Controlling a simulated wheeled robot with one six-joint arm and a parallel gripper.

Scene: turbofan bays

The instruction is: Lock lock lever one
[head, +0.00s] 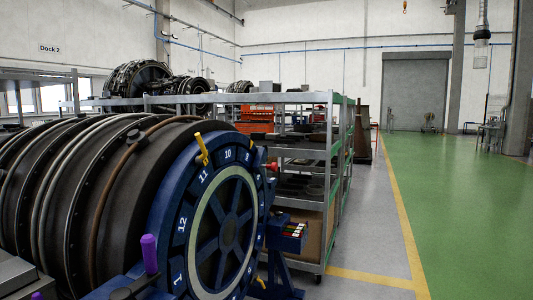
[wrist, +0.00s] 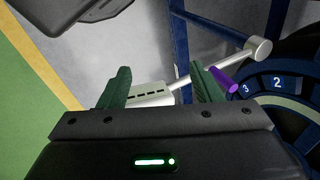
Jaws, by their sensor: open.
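The blue ring (head: 182,222) with white numbers stands upright on the front of the engine in the head view. A yellow lever (head: 202,150) sticks out near number 11, and a purple lever (head: 150,255) stands by the rim near numbers 12 and 1. In the wrist view, part of the numbered ring (wrist: 272,97) shows at the right with numbers 2 and 3. A purple lever (wrist: 223,80) lies beside number 3. My gripper (wrist: 161,72) is open, its green fingers apart and left of that lever.
A silver rod with a round end (wrist: 258,48) passes above the purple lever, near a pale slotted block (wrist: 152,95) seen between my fingers. Blue frame bars (wrist: 180,45) stand behind.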

